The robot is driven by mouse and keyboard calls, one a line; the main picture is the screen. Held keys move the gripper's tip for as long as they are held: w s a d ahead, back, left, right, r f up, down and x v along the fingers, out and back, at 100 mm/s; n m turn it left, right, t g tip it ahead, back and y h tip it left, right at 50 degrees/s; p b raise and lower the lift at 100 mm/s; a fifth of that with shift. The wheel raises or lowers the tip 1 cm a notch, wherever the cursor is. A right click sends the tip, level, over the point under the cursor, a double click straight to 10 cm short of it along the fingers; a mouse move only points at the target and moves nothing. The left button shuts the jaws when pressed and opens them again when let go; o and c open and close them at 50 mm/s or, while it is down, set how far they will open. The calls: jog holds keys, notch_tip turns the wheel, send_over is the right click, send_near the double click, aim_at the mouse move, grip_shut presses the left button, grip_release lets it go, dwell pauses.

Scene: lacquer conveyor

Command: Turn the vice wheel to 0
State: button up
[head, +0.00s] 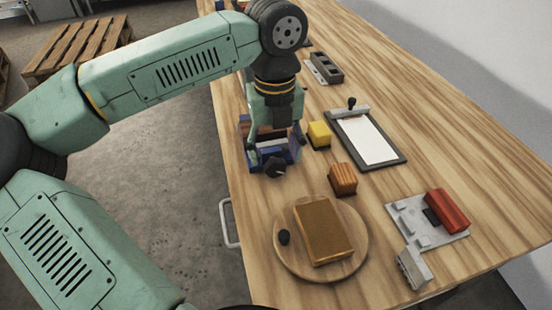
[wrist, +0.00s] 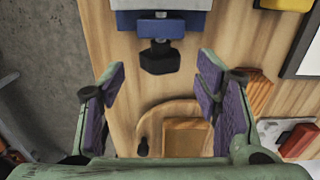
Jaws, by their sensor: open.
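The vice (head: 285,156) is blue and stands near the left edge of the wooden table, partly hidden by my gripper in the head view. Its wheel (head: 274,168) is a dark, angular knob facing the near side. In the wrist view the vice (wrist: 163,27) is at the top and its dark wheel (wrist: 160,58) sticks out below it. My gripper (wrist: 162,84) is open and empty, pointing down, with its two fingers left and right of the wheel and apart from it. I cannot read any marks on the wheel.
A round board (head: 360,258) with a brown block (head: 322,230) lies nearer. A yellow block (head: 319,134), an orange wooden block (head: 343,179) and a clipboard (head: 369,137) are to the right. A grey plate (head: 408,229) with a red part (head: 447,211) lies at the near right.

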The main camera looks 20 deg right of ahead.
aim_at(275, 161)
jog(key=shift+f+p, duration=0.3)
jog(key=shift+f, duration=1.7)
jog(key=shift+c, duration=0.4)
jog(key=c, duration=1.1)
